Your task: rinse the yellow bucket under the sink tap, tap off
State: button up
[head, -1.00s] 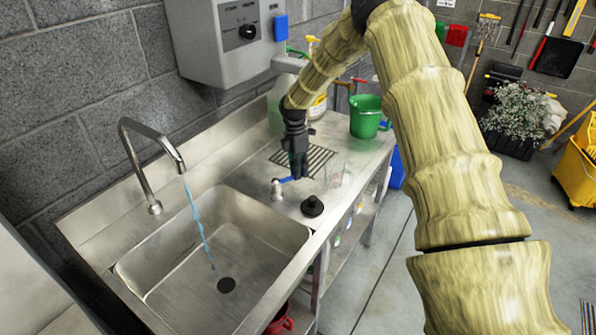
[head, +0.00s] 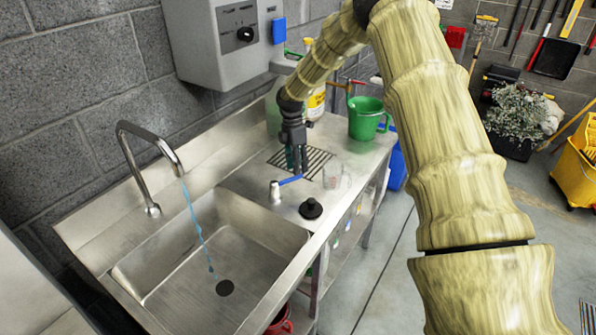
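Water runs in a thin blue stream (head: 196,222) from the curved metal sink tap (head: 140,150) into the steel basin (head: 262,226). A valve with a blue lever (head: 291,180) stands on the deck right of the basin. My gripper (head: 297,168) points down just behind and above the lever; I cannot tell whether they touch, or whether its fingers are open. I see no yellow bucket in the basin or on the counter. A yellow wheeled mop bucket (head: 576,180) is on the floor at the right edge, partly cut off.
A green bucket (head: 366,118), a clear cup (head: 335,176) and a black plunger-like stopper (head: 311,208) stand on the counter. A red bucket (head: 279,321) is below the sink. A blue bucket (head: 397,165) stands beyond the counter's end. The basin is empty apart from water.

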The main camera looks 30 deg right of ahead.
notch_tip(320, 180, up, 9)
jog(key=w, duration=0.1)
jog(key=shift+w+f, duration=0.2)
jog(key=shift+w, duration=0.15)
dwell(0.3)
